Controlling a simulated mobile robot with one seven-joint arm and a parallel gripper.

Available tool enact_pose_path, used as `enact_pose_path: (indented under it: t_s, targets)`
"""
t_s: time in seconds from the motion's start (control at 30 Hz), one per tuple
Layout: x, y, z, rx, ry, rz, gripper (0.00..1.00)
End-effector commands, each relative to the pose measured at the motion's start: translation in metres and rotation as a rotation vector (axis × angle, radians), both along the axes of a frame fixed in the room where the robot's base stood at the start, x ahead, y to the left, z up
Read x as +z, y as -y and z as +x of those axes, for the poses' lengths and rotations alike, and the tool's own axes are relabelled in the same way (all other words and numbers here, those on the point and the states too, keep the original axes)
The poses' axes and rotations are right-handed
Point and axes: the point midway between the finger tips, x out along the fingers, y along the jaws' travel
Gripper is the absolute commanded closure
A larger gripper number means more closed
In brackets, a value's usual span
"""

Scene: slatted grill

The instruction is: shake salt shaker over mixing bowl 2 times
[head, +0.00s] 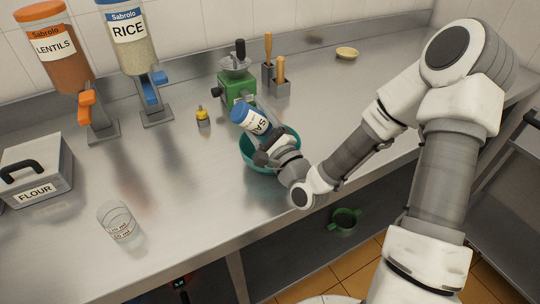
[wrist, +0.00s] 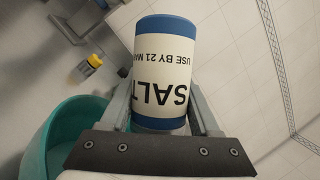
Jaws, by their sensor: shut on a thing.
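The salt shaker (head: 252,119) is a white cylinder with blue ends and a SALT label. My gripper (head: 266,150) is shut on it and holds it tilted above the teal mixing bowl (head: 250,160) in the head view. In the wrist view the salt shaker (wrist: 165,65) stands between the two fingers of my gripper (wrist: 160,118). The mixing bowl (wrist: 65,135) shows at the lower left there. The inside of the bowl is mostly hidden by my gripper in the head view.
A green grinder (head: 236,90) stands just behind the bowl. A small yellow bottle (head: 203,117) is to the left. Lentils (head: 58,55) and rice (head: 132,45) dispensers stand at the back left. A clear measuring cup (head: 118,222) is near the front edge. The counter's middle left is clear.

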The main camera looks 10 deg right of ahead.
Motion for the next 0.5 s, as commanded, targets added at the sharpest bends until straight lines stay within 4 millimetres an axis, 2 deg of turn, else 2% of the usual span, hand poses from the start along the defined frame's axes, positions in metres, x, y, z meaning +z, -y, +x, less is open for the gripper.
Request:
enact_pose_path:
  t_s: [0.17,0.5]
  targets:
    - [0.000,0.001,0.000,-0.002,-0.008,-0.002,0.99]
    - [0.051,0.001,0.000,-0.002,-0.005,-0.002,0.99]
